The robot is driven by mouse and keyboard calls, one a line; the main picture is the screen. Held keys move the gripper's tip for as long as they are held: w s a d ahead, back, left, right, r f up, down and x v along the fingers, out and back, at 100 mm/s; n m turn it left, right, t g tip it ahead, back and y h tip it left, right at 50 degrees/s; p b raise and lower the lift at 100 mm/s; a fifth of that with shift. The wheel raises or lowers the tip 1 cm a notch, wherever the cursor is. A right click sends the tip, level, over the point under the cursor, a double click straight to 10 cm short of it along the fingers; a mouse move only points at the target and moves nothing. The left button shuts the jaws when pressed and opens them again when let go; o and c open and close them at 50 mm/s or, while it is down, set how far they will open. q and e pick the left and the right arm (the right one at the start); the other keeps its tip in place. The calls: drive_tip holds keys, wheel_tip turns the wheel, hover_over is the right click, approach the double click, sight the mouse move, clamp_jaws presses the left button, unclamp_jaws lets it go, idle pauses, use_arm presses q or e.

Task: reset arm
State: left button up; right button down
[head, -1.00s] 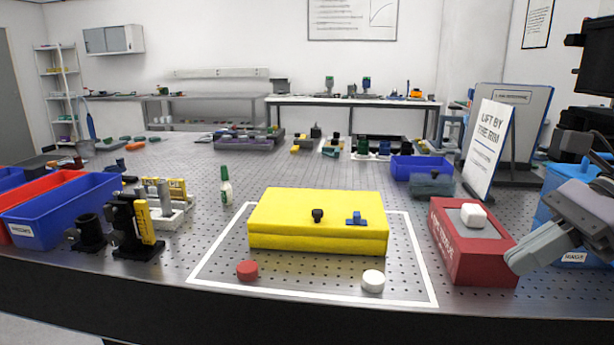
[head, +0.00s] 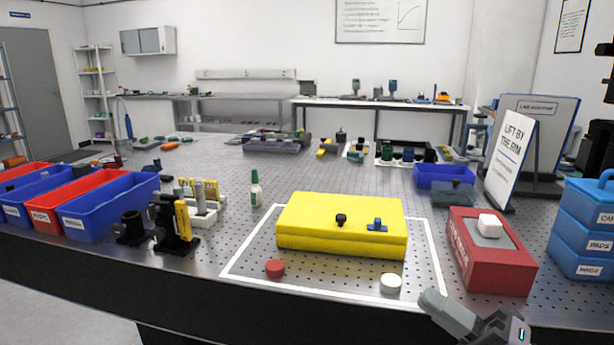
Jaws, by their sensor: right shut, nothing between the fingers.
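My right gripper (head: 437,304) shows at the bottom right of the head view, low at the table's front edge. It is shut and empty, apart from the objects on the table. It lies just below and right of a white round piece (head: 391,283) and left of and below a red box (head: 489,262) with a white block (head: 490,225) on top. My left gripper is outside the view.
A yellow box (head: 340,243) with two small knobs sits inside a white outline, with a red round piece (head: 275,268) before it. Blue stacked boxes (head: 582,245) stand at right. Bins (head: 105,221), black mounts (head: 172,245) and a bottle (head: 255,188) stand left.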

drive_tip(key=s+d+f+m+t+h+p, duration=0.25)
drive_tip(key=f+m+t+h, duration=0.25)
drive_tip(key=f+m+h, duration=1.25)
drive_tip(key=s+f+m+g, duration=0.7)
drive_tip(key=s+f+m, duration=0.4)
drive_tip(key=s+f, duration=0.1)
drive_tip(key=shift+s+a+f+y, duration=0.35)
drive_tip(key=shift+s+a+y, duration=0.1)
drive_tip(key=shift+s, duration=0.35)
